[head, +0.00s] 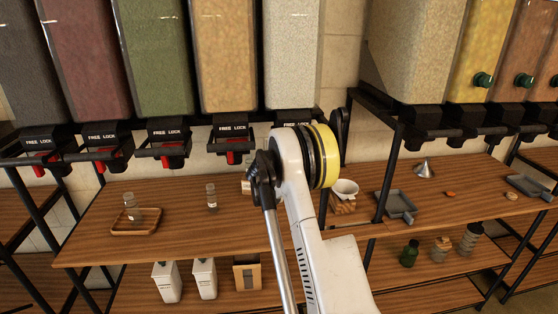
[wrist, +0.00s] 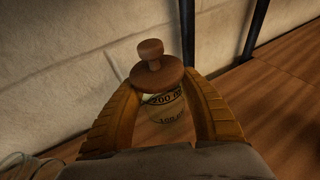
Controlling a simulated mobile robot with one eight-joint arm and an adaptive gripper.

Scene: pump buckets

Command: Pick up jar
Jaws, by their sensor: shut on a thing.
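The jar (wrist: 166,112) is in the middle of the wrist view. It has a clear glass body with dark printed measuring marks and a brown wooden lid with a round knob (wrist: 150,50). My gripper (wrist: 163,88) has its two ribbed orange-brown fingers shut on the jar, one on each side below the lid. The jar looks upright. Its base is hidden by my gripper, so I cannot tell whether it touches the wooden shelf. In the head view my arm covers the centre, and neither my gripper nor the jar can be made out.
Tall dispensers with red-levered outlets hang above the wooden shelf (head: 175,225). A small glass bottle (head: 211,198) and a wooden tray (head: 150,229) holding another stand left of my arm. A tiled wall closes the back.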

